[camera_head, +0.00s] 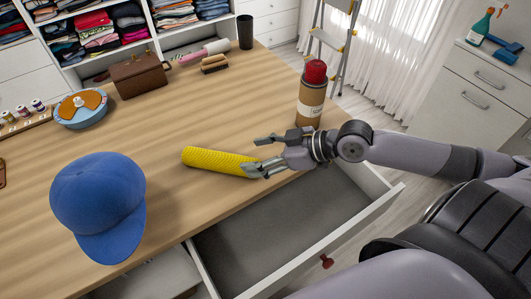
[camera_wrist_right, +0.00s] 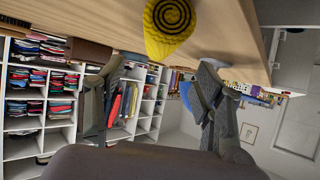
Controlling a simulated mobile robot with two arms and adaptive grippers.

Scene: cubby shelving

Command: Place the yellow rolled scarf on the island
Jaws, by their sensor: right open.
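The yellow rolled scarf (camera_head: 215,160) lies on its side on the wooden top of the island (camera_head: 180,200), near the edge above an open drawer. In the right wrist view the spiral end of the scarf (camera_wrist_right: 170,20) shows at the top, beyond the fingers. My right gripper (camera_head: 257,155) is open at the scarf's right end in the head view, and one finger overlaps that end. In the right wrist view nothing shows between the spread fingers (camera_wrist_right: 155,75). I cannot tell whether a finger touches the scarf. My left gripper is not in view.
An open, empty-looking grey drawer (camera_head: 265,225) sticks out below my right gripper. A blue cap (camera_head: 98,195) stands left of the scarf, and a brown canister with a red top (camera_head: 311,100) stands behind the gripper. A brown case (camera_head: 140,75) and brush (camera_head: 214,64) are farther back.

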